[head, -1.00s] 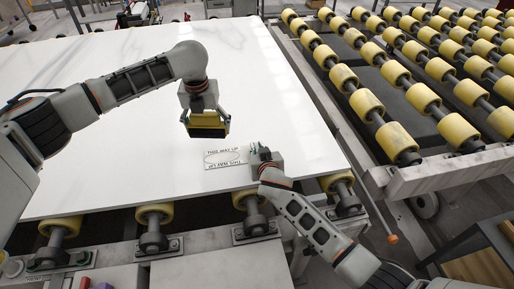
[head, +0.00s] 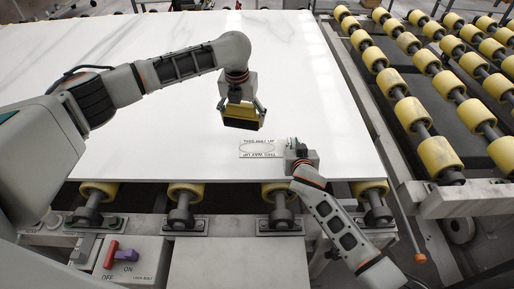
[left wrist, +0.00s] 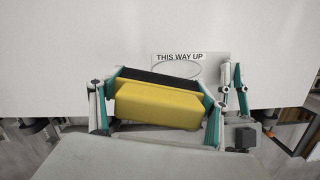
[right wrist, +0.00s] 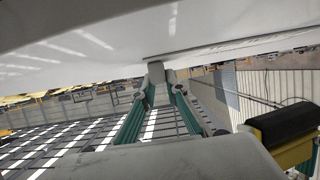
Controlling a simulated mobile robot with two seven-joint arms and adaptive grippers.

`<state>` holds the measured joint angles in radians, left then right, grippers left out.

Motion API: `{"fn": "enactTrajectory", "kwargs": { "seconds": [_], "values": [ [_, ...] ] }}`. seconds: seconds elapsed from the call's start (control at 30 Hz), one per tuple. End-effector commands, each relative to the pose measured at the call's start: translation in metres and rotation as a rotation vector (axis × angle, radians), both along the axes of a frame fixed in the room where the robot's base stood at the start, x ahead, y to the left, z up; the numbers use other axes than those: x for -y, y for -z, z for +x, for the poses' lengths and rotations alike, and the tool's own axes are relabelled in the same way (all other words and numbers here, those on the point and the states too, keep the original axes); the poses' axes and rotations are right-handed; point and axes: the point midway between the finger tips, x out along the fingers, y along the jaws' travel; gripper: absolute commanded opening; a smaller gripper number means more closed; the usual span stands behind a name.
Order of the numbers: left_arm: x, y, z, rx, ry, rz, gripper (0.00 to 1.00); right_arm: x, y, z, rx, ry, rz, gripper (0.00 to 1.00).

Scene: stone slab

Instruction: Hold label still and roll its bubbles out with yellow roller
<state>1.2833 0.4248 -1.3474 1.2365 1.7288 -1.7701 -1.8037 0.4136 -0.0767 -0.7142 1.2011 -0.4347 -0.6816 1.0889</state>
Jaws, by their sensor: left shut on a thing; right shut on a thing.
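The label (head: 262,148), white with "THIS WAY UP" lettering and an oval, lies near the front edge of the white slab (head: 150,90). It also shows in the left wrist view (left wrist: 190,57), partly hidden by the roller. My left gripper (head: 242,112) is shut on the yellow roller (left wrist: 158,107), which has a black part along one side. The roller looks held above the slab, just behind and left of the label. My right gripper (head: 297,148) is at the label's right end, shut on a small grey piece (right wrist: 157,74) close to the slab.
Yellow-wheeled roller rails (head: 420,115) run along the right, past a gap. More yellow wheels (head: 186,191) sit under the slab's front edge. A control box with a red lever (head: 112,253) stands at the front left. The slab behind the label is clear.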

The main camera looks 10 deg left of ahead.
Motion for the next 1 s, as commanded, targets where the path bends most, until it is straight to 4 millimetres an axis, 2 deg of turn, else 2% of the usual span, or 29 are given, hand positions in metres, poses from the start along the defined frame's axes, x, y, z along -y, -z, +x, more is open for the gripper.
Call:
{"fn": "enactTrajectory", "kwargs": {
  "seconds": [0.8, 1.0],
  "values": [
    [0.0, 0.074, 0.0, -0.001, -0.001, -0.001, 0.59, 0.0, 0.0, 0.0, 0.0, 0.0, 0.0, 0.0],
    [0.001, 0.082, 0.0, 0.0, 0.001, -0.001, 0.59, 0.0, 0.0, 0.0, 0.0, 0.0, 0.0, 0.0]
  ]
}}
